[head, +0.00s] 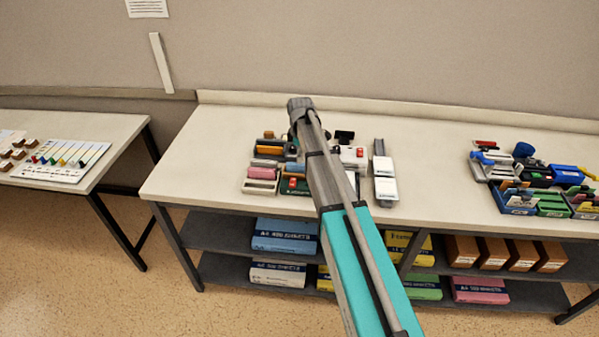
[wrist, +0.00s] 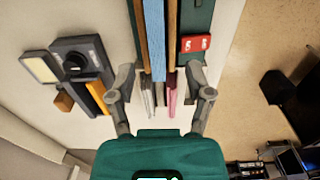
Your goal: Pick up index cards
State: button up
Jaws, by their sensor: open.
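My gripper (wrist: 160,85) is open in the wrist view, its two fingers apart on either side of a row of thin upright pieces. A light blue strip (wrist: 154,35) stands between two brown strips, with thin grey and pink edges (wrist: 172,88) nearer the palm. I cannot tell which of these, if any, are the index cards. Nothing is clearly clamped. In the head view my arm crosses the middle of the bench and hides part of the cluster of trays and stationery (head: 262,172); the fingers cannot be made out there.
In the wrist view, a grey device with a black knob (wrist: 75,62) lies left and a red piece (wrist: 195,43) right. The head view shows the bench (head: 430,160), a white object (head: 385,188), colored trays (head: 520,205) at right, and clear bench between.

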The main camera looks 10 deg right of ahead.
aim_at(300, 170)
jog(key=shift+w+f+b, duration=0.2)
jog(key=shift+f+b, duration=2.4)
jog(key=shift+b, duration=0.05)
